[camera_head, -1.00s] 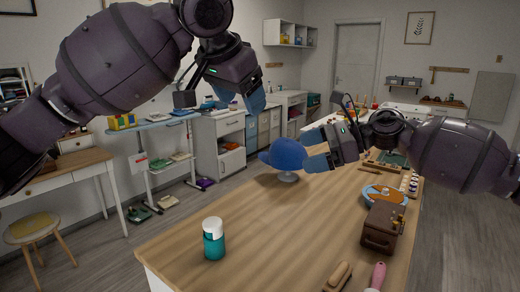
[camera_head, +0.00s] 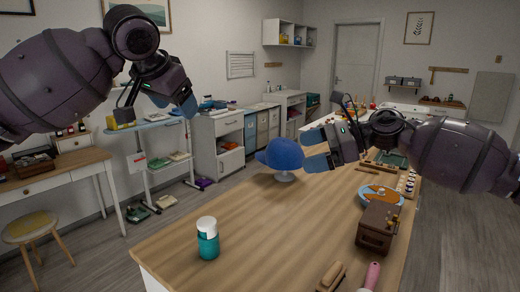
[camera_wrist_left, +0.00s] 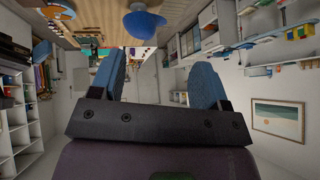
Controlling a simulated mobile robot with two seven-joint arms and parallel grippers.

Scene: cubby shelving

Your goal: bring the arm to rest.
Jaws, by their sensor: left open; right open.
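My left gripper (camera_head: 155,106) is raised at the upper left in the head view, in front of the wall and above the height of the table. In the left wrist view its two blue fingers (camera_wrist_left: 163,82) stand apart with nothing between them. My right gripper (camera_head: 318,148) is over the far part of the wooden table (camera_head: 262,220), beside the blue cap (camera_head: 281,154) on its stand. Its fingers are partly hidden by its own body, and I see nothing held in it. The blue cap also shows in the left wrist view (camera_wrist_left: 142,22).
A teal bottle with a white lid (camera_head: 208,238) stands on the table's near left. A brown box (camera_head: 376,228), a blue bowl (camera_head: 368,198) and a pink-handled tool (camera_head: 371,276) are on its right side. A desk (camera_head: 60,175) and stool (camera_head: 32,228) stand at the left.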

